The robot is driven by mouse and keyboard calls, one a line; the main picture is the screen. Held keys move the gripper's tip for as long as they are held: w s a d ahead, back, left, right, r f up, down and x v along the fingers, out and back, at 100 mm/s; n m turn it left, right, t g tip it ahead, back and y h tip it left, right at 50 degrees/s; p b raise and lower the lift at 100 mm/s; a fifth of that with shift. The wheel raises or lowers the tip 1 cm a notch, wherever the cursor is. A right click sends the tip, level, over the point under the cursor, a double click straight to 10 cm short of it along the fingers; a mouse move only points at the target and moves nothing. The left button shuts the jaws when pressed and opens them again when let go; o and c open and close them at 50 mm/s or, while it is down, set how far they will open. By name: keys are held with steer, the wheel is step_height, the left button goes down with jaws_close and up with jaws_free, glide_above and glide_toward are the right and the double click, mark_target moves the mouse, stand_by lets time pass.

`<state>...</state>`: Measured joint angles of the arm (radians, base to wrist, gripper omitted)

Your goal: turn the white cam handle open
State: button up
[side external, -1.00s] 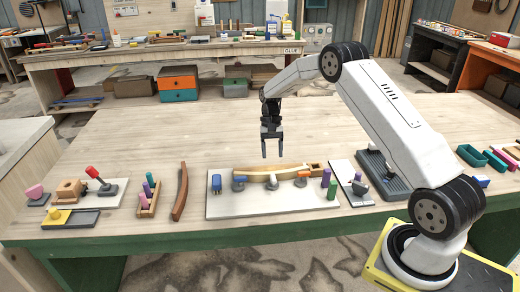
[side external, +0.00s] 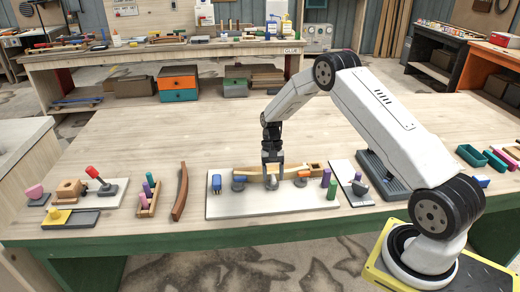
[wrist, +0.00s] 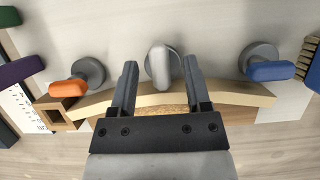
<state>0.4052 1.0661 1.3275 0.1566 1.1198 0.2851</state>
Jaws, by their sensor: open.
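The white cam handle (wrist: 158,68) sits on a round grey base in the wrist view, pointing along my fingers. My gripper (wrist: 159,66) is open, with one finger on each side of the handle and a visible gap on both sides. In the side external view my gripper (side external: 271,178) is low over the middle of the white board (side external: 225,207) and partly hides the handle. The curved wooden stringer (wrist: 235,94) runs beneath my fingers, beside the cam bases.
An orange cam handle (wrist: 68,88) is left of the white one and a blue cam handle (wrist: 270,71) is right. A wooden end block (wrist: 57,115) stands at the stringer's left end. Green and purple pegs (side external: 332,190) stand at the board's right end.

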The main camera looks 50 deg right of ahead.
steer(key=shift+c, duration=0.2)
jaws_close()
stand_by(0.3)
steer(key=n+h, duration=0.1)
steer(key=n, duration=0.3)
steer(key=shift+w+g, duration=0.1)
steer(key=shift+g, duration=0.3)
steer(key=n+h, duration=0.2)
steer(key=n, duration=0.3)
steer(key=shift+a, duration=0.15)
steer(key=n+h, duration=0.2)
steer(key=n, duration=0.2)
steer(key=shift+a+n+t+h, duration=0.1)
steer(key=shift+n+t+h, duration=0.2)
steer(key=shift+n, duration=0.95)
steer(key=shift+n+t+h, duration=0.2)
steer(key=shift+n+h, duration=0.2)
steer(key=shift+n, duration=0.85)
